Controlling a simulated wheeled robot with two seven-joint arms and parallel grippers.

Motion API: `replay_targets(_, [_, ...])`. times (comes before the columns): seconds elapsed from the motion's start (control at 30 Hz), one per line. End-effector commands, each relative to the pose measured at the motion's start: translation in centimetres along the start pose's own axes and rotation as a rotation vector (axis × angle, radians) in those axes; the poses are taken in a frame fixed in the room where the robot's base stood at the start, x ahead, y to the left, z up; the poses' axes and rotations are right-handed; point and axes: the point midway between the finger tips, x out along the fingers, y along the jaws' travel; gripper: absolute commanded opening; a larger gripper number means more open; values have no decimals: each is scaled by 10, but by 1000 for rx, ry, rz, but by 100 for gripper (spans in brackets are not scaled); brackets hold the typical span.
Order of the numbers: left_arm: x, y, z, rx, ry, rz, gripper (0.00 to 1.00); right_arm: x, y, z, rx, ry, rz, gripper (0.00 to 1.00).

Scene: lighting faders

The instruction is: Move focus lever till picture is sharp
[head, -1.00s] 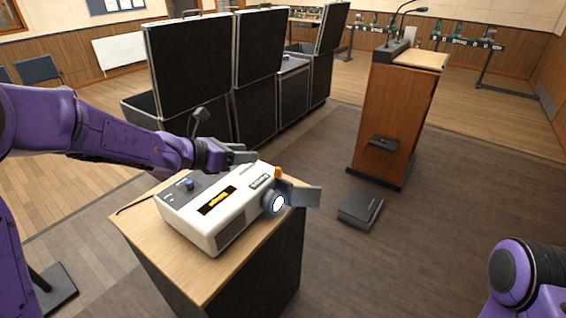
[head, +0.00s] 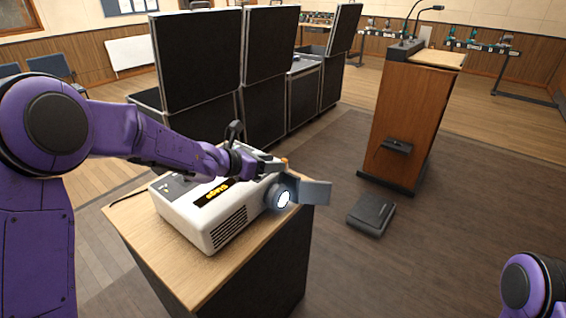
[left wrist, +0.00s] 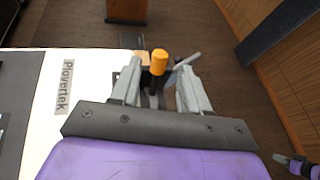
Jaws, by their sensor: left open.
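A white projector (head: 222,222) sits on a wooden-topped stand. Its round lens (head: 284,200) glows white. The orange-tipped focus lever (head: 285,160) shows just past my left gripper (head: 272,165), at the lens end of the projector's top. In the left wrist view the orange knob (left wrist: 159,57) stands between the two spread fingers of my left gripper (left wrist: 158,85), with gaps on both sides. That gripper is open, and I see no contact with the knob. The projected picture is not in view.
A grey flap (head: 316,192) sticks out beside the lens. The stand's wooden top (head: 130,225) has bare room along its front. A wooden lectern (head: 412,120) stands at right, and a dark flat box (head: 371,214) lies on the floor. Tall black cases (head: 270,60) stand behind.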

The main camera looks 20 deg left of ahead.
Motion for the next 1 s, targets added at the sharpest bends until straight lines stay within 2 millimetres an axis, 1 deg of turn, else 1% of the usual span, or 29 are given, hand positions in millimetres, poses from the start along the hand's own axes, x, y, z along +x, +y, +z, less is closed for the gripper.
replay_targets(0.03, [11,0,2,0,2,-1,46,-5,0,-2,0,0,0,0])
replay_targets(0.1, [24,0,1,-1,2,0,46,-8,1,-3,0,0,0,0])
replay_targets(0.23, [42,0,1,0,1,1,46,-11,1,-5,0,0,0,0])
replay_targets(0.37, [49,1,0,1,0,1,46,-11,1,-5,0,0,0,0])
replay_targets(0.57, [50,1,0,0,0,1,46,-11,1,-4,0,0,0,0])
replay_targets(0.67, [49,1,0,0,0,1,16,-11,1,-4,0,0,0,0])
replay_targets(0.7, [49,1,0,0,0,1,3,-11,1,-4,0,0,0,0])
replay_targets(0.73, [49,1,0,0,0,2,0,-11,1,-4,0,0,0,0])
replay_targets(0.87, [50,1,0,1,-1,1,0,-10,1,-4,0,0,0,0])
replay_targets(0.97, [54,-3,-3,8,-15,-6,0,2,0,0,0,0,0,0])
replay_targets(1.0, [58,-6,-4,13,-26,-12,0,10,-1,4,0,0,0,0])
